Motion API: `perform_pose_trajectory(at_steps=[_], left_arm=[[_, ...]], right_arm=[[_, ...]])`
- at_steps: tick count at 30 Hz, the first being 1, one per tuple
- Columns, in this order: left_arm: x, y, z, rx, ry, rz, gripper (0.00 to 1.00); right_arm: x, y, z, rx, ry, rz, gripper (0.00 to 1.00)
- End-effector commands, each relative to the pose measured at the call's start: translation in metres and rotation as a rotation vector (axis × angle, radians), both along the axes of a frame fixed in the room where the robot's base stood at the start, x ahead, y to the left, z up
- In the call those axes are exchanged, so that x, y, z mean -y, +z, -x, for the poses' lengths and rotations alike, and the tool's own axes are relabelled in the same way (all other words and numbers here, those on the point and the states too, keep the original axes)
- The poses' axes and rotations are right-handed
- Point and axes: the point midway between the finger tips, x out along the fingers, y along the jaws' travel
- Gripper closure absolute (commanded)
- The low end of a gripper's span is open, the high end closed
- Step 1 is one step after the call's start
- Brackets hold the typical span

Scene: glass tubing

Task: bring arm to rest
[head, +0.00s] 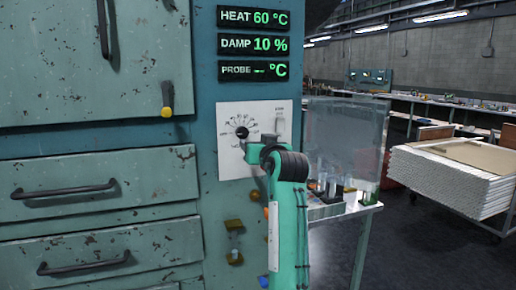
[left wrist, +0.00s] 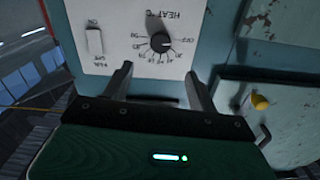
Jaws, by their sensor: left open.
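My left arm (head: 288,225) rises from the bottom of the head view, its wrist in front of the white control panel (head: 228,167). In the left wrist view my left gripper (left wrist: 158,72) is open, with nothing between its two fingers. The black heat knob (head: 242,132) on the panel also shows in the left wrist view (left wrist: 160,42), beyond the fingertips and apart from them. In the head view the wrist hides most of the gripper and the panel's lower right. My right gripper is in neither view.
A blue-green cabinet with drawers (head: 100,190) and a door with a yellow-tipped latch (head: 166,98) stands left. Displays above the panel read heat 60, damp 10. A side table (head: 362,210) with a clear screen (head: 345,135) stands right, close behind my arm. Stacked sheets (head: 450,185) stand farther right.

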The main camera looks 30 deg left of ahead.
Motion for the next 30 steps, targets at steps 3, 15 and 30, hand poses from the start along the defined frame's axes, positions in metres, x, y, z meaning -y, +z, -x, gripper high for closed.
perform_pose_trajectory(at_steps=[3,15,30], left_arm=[[0.005,0.000,0.005,-0.001,0.001,-0.001,0.41],[0.005,0.000,0.005,0.000,0.001,0.000,0.41],[0.021,-0.142,-0.007,-0.193,-0.124,0.020,0.41]], right_arm=[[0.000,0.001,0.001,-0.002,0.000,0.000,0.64],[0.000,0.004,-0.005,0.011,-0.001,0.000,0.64],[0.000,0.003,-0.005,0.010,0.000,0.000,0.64]])
